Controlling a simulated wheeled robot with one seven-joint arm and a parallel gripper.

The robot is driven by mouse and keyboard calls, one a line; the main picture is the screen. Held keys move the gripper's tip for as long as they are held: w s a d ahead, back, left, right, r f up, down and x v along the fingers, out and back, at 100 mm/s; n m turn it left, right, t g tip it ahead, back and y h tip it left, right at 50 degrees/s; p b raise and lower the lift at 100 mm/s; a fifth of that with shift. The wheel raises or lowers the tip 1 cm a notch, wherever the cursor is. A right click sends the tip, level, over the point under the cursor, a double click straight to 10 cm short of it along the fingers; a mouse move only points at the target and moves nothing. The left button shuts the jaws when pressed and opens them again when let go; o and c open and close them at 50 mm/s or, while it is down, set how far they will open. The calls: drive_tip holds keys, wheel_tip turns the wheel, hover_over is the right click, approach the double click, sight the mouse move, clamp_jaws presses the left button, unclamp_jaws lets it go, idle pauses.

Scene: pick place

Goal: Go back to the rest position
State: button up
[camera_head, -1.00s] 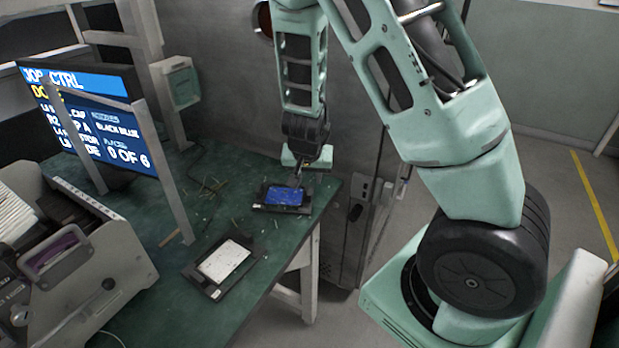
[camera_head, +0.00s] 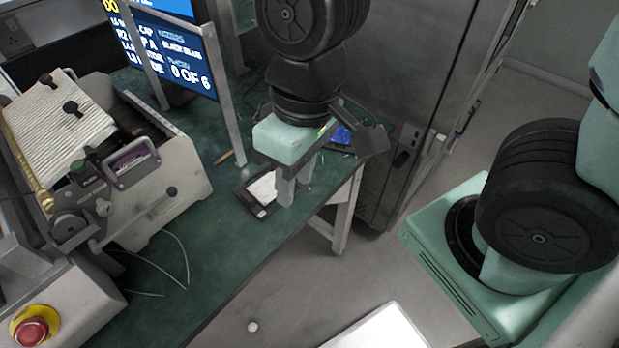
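My gripper (camera_head: 294,188) hangs from my arm above the green workbench (camera_head: 225,260), pointing down. Its two grey fingers look apart, with nothing seen between them. A dark tray with a white pad (camera_head: 262,188) lies on the bench just behind and left of the fingers, which partly cover it. A dark tray with a blue content (camera_head: 341,135) lies farther back near the bench's right end, mostly hidden by the gripper.
A beige machine (camera_head: 165,190) stands on the bench at left, with a red stop button (camera_head: 32,332) in front. A screen (camera_head: 172,50) on a metal frame stands behind. A grey cabinet (camera_head: 425,70) stands beyond the bench.

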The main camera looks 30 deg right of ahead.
drive_tip(key=shift+s+d+r+n+h, duration=0.1)
drive_tip(key=shift+s+r+n+h, duration=0.15)
drive_tip(key=shift+s+n, duration=0.35)
drive_tip(key=shift+s+d+r+n+h, duration=0.15)
drive_tip(key=shift+s+r+n, duration=0.15)
drive_tip(key=shift+s, duration=0.5)
drive_tip(key=shift+a, duration=0.1)
